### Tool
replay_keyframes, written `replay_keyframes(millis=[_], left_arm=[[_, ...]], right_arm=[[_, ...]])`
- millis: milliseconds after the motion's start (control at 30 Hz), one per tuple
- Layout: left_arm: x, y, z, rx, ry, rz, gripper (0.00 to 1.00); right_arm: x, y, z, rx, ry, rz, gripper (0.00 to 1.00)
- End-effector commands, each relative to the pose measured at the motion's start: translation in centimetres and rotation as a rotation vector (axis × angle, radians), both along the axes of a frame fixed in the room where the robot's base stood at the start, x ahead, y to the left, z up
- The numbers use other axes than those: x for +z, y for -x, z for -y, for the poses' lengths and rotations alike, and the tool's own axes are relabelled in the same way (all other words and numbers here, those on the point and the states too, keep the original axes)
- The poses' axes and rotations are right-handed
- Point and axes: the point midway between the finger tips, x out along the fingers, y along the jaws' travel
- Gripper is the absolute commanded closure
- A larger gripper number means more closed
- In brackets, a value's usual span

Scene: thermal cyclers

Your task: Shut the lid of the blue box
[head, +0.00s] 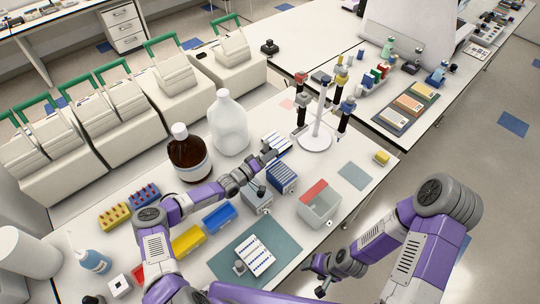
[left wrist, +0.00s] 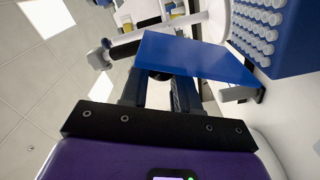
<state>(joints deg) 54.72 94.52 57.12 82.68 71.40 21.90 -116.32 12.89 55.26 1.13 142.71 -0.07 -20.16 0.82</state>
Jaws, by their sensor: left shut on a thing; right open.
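The blue box (head: 283,178) stands on the bench, right of my left gripper (head: 268,158), with rows of white caps inside it. In the left wrist view the box (left wrist: 302,62) is at the upper right, its white caps uncovered. A flat blue panel (left wrist: 195,55), seemingly its lid, crosses in front of my left gripper's fingers (left wrist: 163,92). The fingers are shut on its edge. The hinge is hidden. My right gripper (head: 322,268) is open and empty, off the bench's front edge.
A clear bin with a red strip (head: 320,207) stands right of the box. A pipette stand (head: 316,140) is behind it. A grey block (head: 256,198) stands close under my left wrist. A brown bottle (head: 189,158) and a white jug (head: 229,125) stand behind my left arm.

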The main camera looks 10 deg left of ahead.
Motion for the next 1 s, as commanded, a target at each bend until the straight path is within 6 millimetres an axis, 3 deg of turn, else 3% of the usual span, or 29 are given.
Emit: replay_keyframes(millis=[133, 167, 333, 667, 1000], left_arm=[[-0.1, 0.0, -0.1, 0.000, -0.001, -0.003, 1.00], [-0.1, 0.0, -0.1, 0.000, -0.001, -0.003, 0.68], [-0.1, 0.0, -0.1, 0.001, 0.000, -0.002, 0.44], [-0.1, 0.3, -0.3, 0.002, 0.000, -0.002, 0.44], [-0.1, 4.3, -3.5, 0.003, 0.000, -0.003, 0.44]], right_arm=[[0.0, 0.0, 0.0, 0.000, 0.000, 0.000, 0.39], [0.0, 0.0, 0.0, 0.000, 0.000, 0.000, 0.39], [0.0, 0.0, 0.0, 0.000, 0.000, 0.000, 0.39], [0.0, 0.0, 0.0, 0.000, 0.000, 0.000, 0.39], [-0.2, 0.0, 0.0, 0.000, 0.000, 0.000, 0.39]])
